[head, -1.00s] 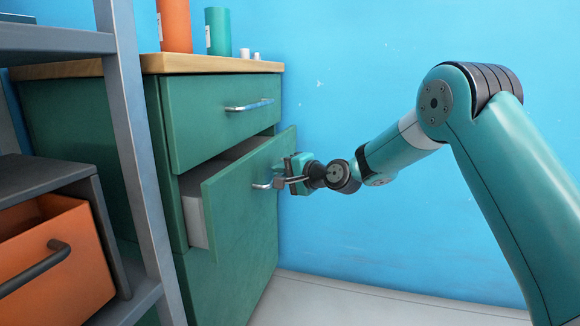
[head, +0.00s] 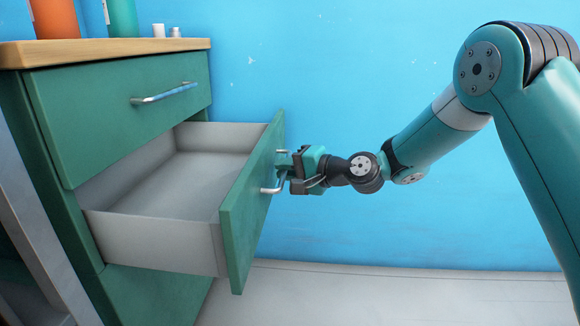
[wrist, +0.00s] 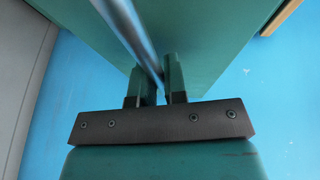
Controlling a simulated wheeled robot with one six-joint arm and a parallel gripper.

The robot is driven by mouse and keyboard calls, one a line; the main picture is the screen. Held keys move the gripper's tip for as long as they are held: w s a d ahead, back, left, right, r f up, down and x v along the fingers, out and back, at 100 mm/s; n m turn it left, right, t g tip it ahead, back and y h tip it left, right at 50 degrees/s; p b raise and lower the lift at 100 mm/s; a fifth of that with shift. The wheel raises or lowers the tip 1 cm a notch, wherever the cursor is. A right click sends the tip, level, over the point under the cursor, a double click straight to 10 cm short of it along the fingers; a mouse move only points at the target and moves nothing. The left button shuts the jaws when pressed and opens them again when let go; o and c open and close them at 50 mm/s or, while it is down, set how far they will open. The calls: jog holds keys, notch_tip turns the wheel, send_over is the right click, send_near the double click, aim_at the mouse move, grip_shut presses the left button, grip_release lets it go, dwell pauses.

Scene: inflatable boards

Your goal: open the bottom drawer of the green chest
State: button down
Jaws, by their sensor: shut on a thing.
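The green chest (head: 55,135) stands at the left in the head view, under a wooden top. Its top drawer (head: 120,115) is closed, with a silver bar handle. The drawer below it (head: 243,225) is pulled well out, and its pale grey inside looks empty. My gripper (head: 284,163) is at the outer side of that drawer's front, shut on its silver handle (head: 268,190). In the wrist view the handle bar (wrist: 122,28) runs between the two fingers. A plain green part of the chest (head: 150,295) shows below the open drawer, with no handle visible there.
An orange cylinder (head: 55,18), a green cylinder (head: 121,16) and two small white items stand on the chest top. A grey metal frame (head: 40,250) is close at the left edge. The blue wall runs behind my arm. The pale floor at the right is clear.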

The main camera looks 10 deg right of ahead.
jog(key=shift+s+a, duration=0.1)
jog(key=c, duration=1.2)
grip_release()
jog(key=p+v, duration=0.4)
jog(key=v, duration=1.3)
jog(key=shift+d+p, duration=0.2)
jog(key=shift+p, duration=0.15)
jog(key=shift+s+r, duration=0.1)
jog(key=shift+r, duration=0.05)
